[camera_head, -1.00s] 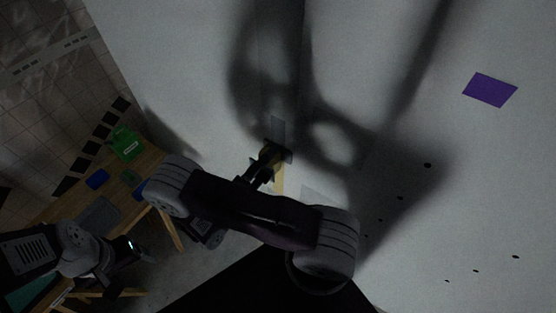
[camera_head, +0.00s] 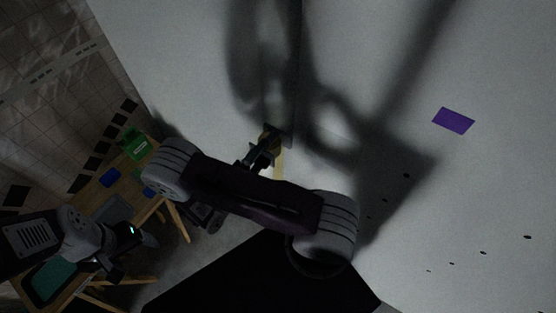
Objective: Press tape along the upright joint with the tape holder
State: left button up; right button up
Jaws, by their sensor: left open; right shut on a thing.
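The upright joint (camera_head: 297,70) runs as a dark line down the pale wall panels, partly lost in my arm's shadow. My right gripper (camera_head: 262,145) is shut on the tape holder (camera_head: 268,138), at the wall near the lower part of the joint. Only a little of the holder shows, dark with some yellow. A yellow tape strip (camera_head: 279,168) shows on the wall below it; my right arm hides its lower end. Whether the holder touches the wall is unclear. My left gripper (camera_head: 128,255) is open and empty, over the table at the lower left.
A wooden table (camera_head: 150,207) at the left holds a green box (camera_head: 135,145), blue items (camera_head: 110,178) and a grey tray (camera_head: 112,209). A purple patch (camera_head: 453,121) and several dark dots mark the right panel. The wall above the holder is clear.

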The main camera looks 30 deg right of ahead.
jog(key=shift+r, duration=0.15)
notch_tip(320, 180, up, 7)
jog(key=p, duration=0.5)
jog(key=shift+f+p, duration=0.2)
jog(key=shift+p, duration=0.15)
notch_tip(320, 180, down, 7)
jog(key=b, duration=0.5)
jog(key=shift+r, duration=0.25)
jog(key=shift+a, duration=0.1)
jog(key=v, duration=0.7)
